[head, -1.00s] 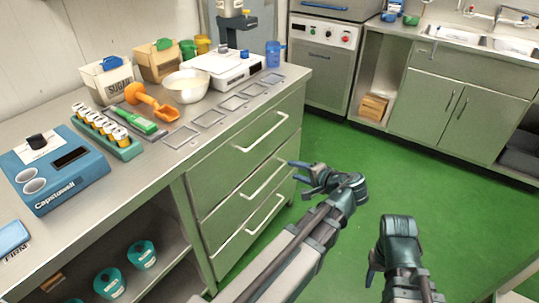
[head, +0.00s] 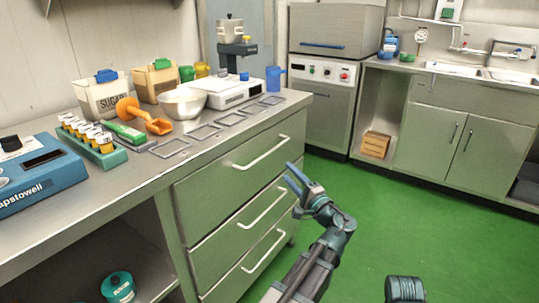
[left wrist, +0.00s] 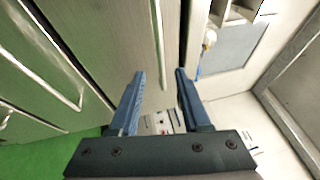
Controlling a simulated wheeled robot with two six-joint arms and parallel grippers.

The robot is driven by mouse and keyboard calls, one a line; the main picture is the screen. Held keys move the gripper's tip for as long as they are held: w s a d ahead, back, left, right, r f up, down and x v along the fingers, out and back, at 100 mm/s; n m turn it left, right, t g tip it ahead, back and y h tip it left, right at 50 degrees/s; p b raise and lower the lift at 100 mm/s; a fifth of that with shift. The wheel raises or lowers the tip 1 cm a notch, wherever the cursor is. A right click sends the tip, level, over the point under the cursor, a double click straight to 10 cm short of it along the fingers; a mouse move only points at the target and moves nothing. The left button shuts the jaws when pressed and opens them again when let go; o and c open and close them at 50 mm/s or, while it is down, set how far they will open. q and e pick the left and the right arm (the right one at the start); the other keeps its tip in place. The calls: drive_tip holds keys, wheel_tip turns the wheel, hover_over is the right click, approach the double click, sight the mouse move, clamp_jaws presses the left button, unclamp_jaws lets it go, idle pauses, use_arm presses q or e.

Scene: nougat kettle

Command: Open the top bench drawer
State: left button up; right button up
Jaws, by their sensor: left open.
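The top bench drawer (head: 220,165) is a green-grey front under the steel counter, and it looks shut. Its pale bar handle (head: 262,153) runs along the front. My left gripper (head: 294,179) is open and empty, in front of the drawers, a little below and right of the top handle in the head view.
Two lower drawers with handles (head: 262,207) lie below. The counter (head: 95,190) holds a white bowl (head: 182,102), a scale (head: 235,92), an orange scoop (head: 145,115) and a blue machine (head: 40,175). The green floor (head: 400,215) to the right is clear.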

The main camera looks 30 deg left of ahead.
sight(269, 153)
use_arm(q)
drive_tip(key=p+x, duration=0.2)
drive_tip(key=x, duration=1)
drive_tip(key=shift+w+a+r, duration=0.1)
clamp_jaws()
idle(1.0)
